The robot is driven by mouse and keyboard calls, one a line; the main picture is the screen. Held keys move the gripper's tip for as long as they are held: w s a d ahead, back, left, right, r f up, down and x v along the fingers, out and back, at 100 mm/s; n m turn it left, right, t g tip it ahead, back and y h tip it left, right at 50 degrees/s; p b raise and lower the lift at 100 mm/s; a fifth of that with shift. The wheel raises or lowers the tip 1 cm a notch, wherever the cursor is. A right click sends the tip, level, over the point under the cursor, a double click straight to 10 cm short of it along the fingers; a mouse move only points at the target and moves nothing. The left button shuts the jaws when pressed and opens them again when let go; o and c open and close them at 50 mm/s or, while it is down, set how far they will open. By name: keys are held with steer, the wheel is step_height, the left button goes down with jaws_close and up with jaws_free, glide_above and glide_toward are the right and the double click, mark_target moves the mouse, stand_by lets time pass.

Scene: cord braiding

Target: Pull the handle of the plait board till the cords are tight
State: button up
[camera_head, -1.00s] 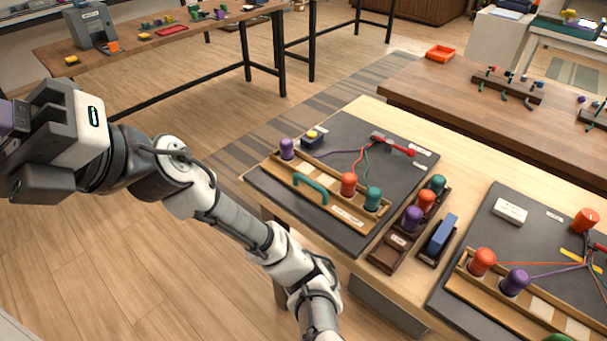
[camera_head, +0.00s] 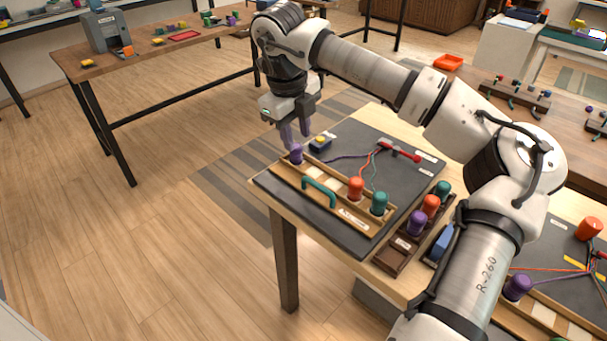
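The plait board (camera_head: 412,188) is a dark board on the near table. Its wooden bobbin rail (camera_head: 350,215) lies along the front edge with a teal arched handle (camera_head: 318,192). A purple bobbin (camera_head: 296,154), an orange bobbin (camera_head: 356,187) and a green bobbin (camera_head: 379,203) stand on the rail. Purple, red and green cords (camera_head: 352,156) run from them to a red clamp (camera_head: 400,150); the purple one curves loosely. My gripper (camera_head: 295,138) points down beside or over the purple bobbin, left of and behind the handle. Its lilac fingers look apart, with nothing visibly held.
A rack with purple, orange and green spare bobbins (camera_head: 417,222) stands right of the board, beside a blue block (camera_head: 442,241). A second plait board (camera_head: 546,262) lies farther right, partly hidden by my arm. Open floor lies left of the table.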

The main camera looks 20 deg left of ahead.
steer(key=d, duration=0.1)
steer(key=p, duration=0.3)
glide_toward(310, 180)
steer(key=f, duration=0.2)
steer(key=w+f, duration=0.1)
steer(key=f, duration=0.5)
steer(key=shift+w+d, duration=0.15)
steer(key=shift+w, duration=0.05)
steer(key=shift+r, duration=0.1)
jaws_close()
